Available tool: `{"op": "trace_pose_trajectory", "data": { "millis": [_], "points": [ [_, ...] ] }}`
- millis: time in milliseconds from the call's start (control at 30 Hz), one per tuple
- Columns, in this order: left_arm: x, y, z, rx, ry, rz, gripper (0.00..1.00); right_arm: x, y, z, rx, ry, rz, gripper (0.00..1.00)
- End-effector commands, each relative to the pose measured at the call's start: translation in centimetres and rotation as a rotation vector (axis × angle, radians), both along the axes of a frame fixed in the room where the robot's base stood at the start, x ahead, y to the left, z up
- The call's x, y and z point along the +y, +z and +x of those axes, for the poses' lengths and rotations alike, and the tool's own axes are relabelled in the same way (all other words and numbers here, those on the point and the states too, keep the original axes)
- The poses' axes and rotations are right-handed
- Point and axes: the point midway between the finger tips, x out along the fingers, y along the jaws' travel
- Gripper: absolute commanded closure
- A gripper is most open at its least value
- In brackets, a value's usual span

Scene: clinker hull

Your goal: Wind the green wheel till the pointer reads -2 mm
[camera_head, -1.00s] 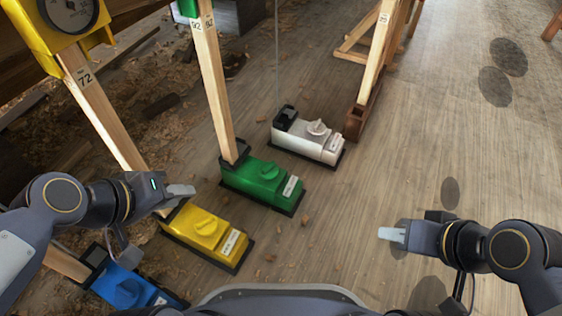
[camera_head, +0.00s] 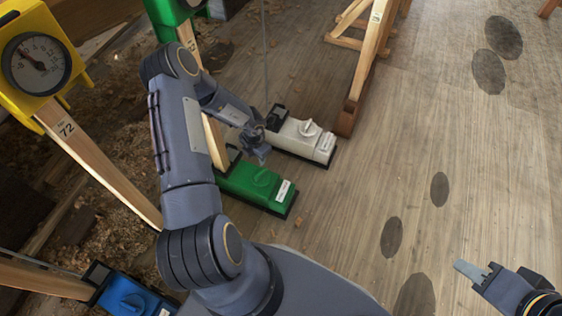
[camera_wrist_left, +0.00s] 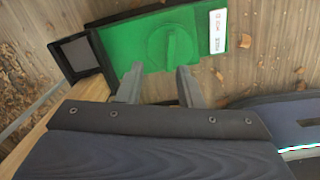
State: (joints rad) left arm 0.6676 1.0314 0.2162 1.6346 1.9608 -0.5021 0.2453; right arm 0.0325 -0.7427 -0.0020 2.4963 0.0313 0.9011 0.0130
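The green wheel (camera_head: 262,179) is a round knob with a raised grip bar on the green box (camera_head: 233,181), which has a white label. It also shows in the left wrist view (camera_wrist_left: 172,48). My left gripper (camera_head: 262,155) is above the green box; in the left wrist view its fingers (camera_wrist_left: 158,86) are apart, with nothing between them, just short of the wheel. A green housing (camera_head: 168,14) is cut off at the top edge, so no pointer of it shows. My right gripper (camera_head: 468,270) is away over bare floor at the lower right; its finger gap cannot be made out.
A white box with a knob (camera_head: 307,128) stands beyond the green one, near a wooden post (camera_head: 362,70). A blue box (camera_head: 130,298) is at lower left. A yellow dial gauge (camera_head: 36,62) stands at upper left. My left arm hides the yellow box. Floor at right is clear.

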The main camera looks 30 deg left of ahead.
Motion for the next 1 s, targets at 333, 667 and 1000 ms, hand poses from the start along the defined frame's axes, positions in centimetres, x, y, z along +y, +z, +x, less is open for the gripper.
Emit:
{"op": "trace_pose_trajectory", "data": {
  "millis": [333,667,1000],
  "points": [
    [-0.7,-4.9,-1.6,0.067,0.065,-0.03,0.67,0.0,-1.6,0.0,0.0,0.0,0.0,0.67],
    [-0.6,-9.0,-1.5,0.064,0.063,-0.03,0.67,0.0,-3.5,0.0,0.0,0.0,0.0,0.67],
    [-0.6,-9.3,-1.5,0.063,0.062,-0.029,0.67,0.0,-3.5,0.0,0.0,0.0,0.0,0.67]
  ]
}}
